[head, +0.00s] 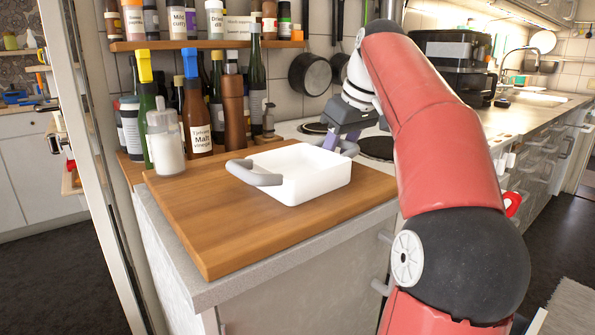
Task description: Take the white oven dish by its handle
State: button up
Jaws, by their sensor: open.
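The white oven dish (322,183) stands upright on the wooden board, empty as far as I can see. A thick grey loop handle (256,176) sticks out from its left side. Another grey handle (350,149) shows partly at its far right side. My gripper (338,139) is at that far right side, close to this second handle, with its fingers pointing down. Its jaws are open and hold nothing. The fingertips are small and partly hidden behind the dish rim, so I cannot tell whether they touch or straddle the handle.
The wooden board (225,228) lies on a grey counter, with free room in front of the dish. Bottles, a malt vinegar bottle (197,118) and a white-filled jar (165,142) stand behind on the left. A hob (377,147) is beyond; pans hang on the wall.

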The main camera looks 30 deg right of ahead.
jog(key=shift+c, duration=0.3)
grip_shut()
jog(key=shift+r, duration=0.1)
